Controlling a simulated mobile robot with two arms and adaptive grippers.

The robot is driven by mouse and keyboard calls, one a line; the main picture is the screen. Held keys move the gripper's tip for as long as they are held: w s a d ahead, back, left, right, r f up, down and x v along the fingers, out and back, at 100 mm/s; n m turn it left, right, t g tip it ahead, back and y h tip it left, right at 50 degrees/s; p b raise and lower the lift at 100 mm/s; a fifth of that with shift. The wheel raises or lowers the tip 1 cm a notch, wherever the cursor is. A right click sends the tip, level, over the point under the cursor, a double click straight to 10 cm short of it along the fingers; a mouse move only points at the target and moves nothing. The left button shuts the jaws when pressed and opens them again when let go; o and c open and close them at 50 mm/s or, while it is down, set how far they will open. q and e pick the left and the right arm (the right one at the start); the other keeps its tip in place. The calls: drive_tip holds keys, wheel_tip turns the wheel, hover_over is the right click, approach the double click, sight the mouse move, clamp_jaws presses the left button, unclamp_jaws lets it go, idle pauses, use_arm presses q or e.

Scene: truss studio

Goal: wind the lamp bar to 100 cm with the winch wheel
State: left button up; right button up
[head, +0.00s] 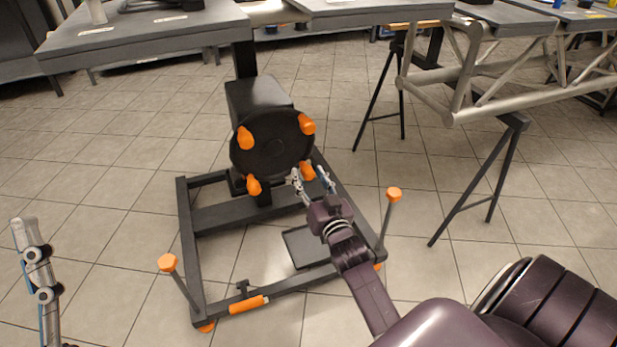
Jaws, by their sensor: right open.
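The winch wheel (273,146) is a black disc with several orange knobs around its rim, on a dark box on a floor stand. My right gripper (310,174) is open, its fingertips at the wheel's lower right knob (306,168). The fingers appear on either side of this knob; I cannot tell whether they touch it. Part of my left gripper (38,262) shows at the lower left edge, well away from the wheel, its jaws unclear. I cannot make out the lamp bar or any height reading.
The dark stand frame (187,240) has orange-topped screws (168,262) and an orange grip (246,304) at its front. Grey tabletops (140,36) overhang behind the wheel. At right a metal truss (500,101) rests on black trestles (478,185).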

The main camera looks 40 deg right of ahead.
drive_tip(key=shift+w+d, duration=0.15)
drive_tip(key=shift+w, duration=0.25)
drive_tip(key=shift+c, duration=0.7)
clamp_jaws()
